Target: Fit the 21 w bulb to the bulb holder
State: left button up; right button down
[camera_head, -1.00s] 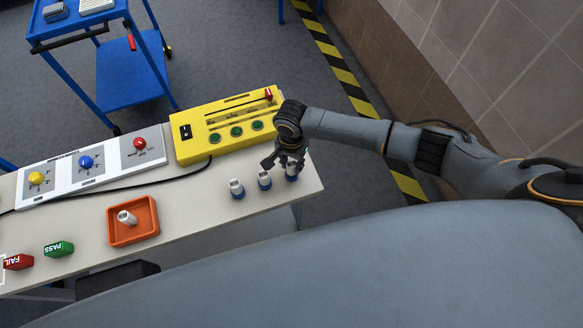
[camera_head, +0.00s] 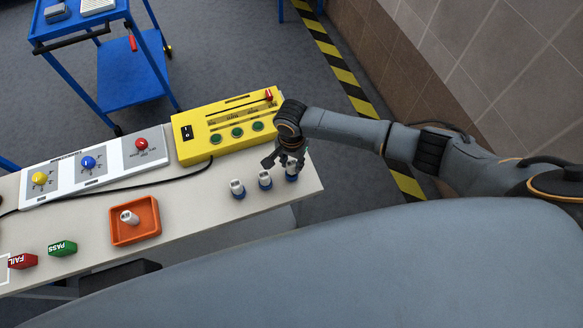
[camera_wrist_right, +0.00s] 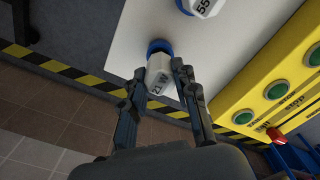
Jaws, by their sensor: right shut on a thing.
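The white bulb marked 21 W (camera_wrist_right: 158,75) is between the fingers of my right gripper (camera_wrist_right: 158,82) in the right wrist view. Its lower end meets a blue round base (camera_wrist_right: 160,46) at the table's right end. In the head view, my right gripper (camera_head: 284,160) is shut on this bulb (camera_head: 292,168), and the fingers hide part of it. Two similar white bulbs with blue bases stand to its left, a middle one (camera_head: 265,180) and a left one (camera_head: 237,188). I cannot tell which thing is the bulb holder. My left gripper is not in view.
A yellow box (camera_head: 225,125) with green buttons and a red knob stands behind the bulbs. An orange tray (camera_head: 114,226) holds another white piece (camera_head: 129,217). White panels (camera_head: 95,172) with coloured knobs, and PASS (camera_head: 62,248) and FAIL (camera_head: 22,261) blocks, are to the left.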

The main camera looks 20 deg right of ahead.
jog(key=shift+r+p, duration=1.4)
jog(key=shift+p, duration=0.25)
